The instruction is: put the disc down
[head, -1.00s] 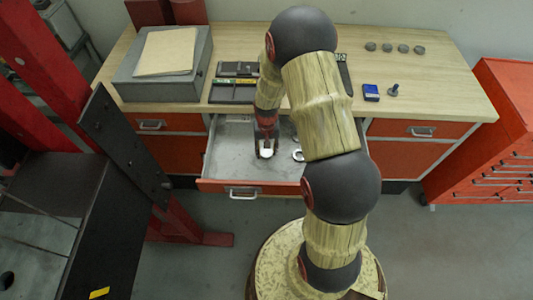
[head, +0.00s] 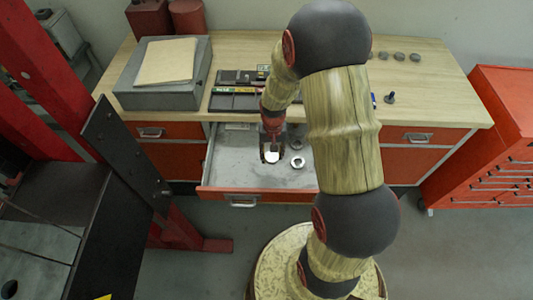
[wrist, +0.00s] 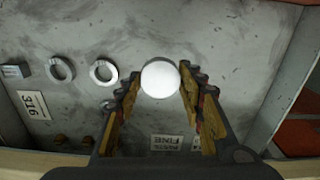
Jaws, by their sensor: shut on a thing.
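The disc (wrist: 160,80) is white and round, and lies between the fingertips of my gripper (wrist: 160,84) in the wrist view. My gripper is shut on it, with one finger on each side. In the head view the disc (head: 271,157) shows as a bright spot at the end of my gripper (head: 270,153), inside the open drawer (head: 235,170) of the workbench. I cannot tell whether the disc touches the drawer floor.
Two metal rings (wrist: 103,71) (wrist: 60,69) and a small block (wrist: 14,71) lie left of the disc in the wrist view. A label reading 316 (wrist: 34,105) is near them. Bare drawer floor shows beyond and right of the disc. The drawer walls surround this space.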

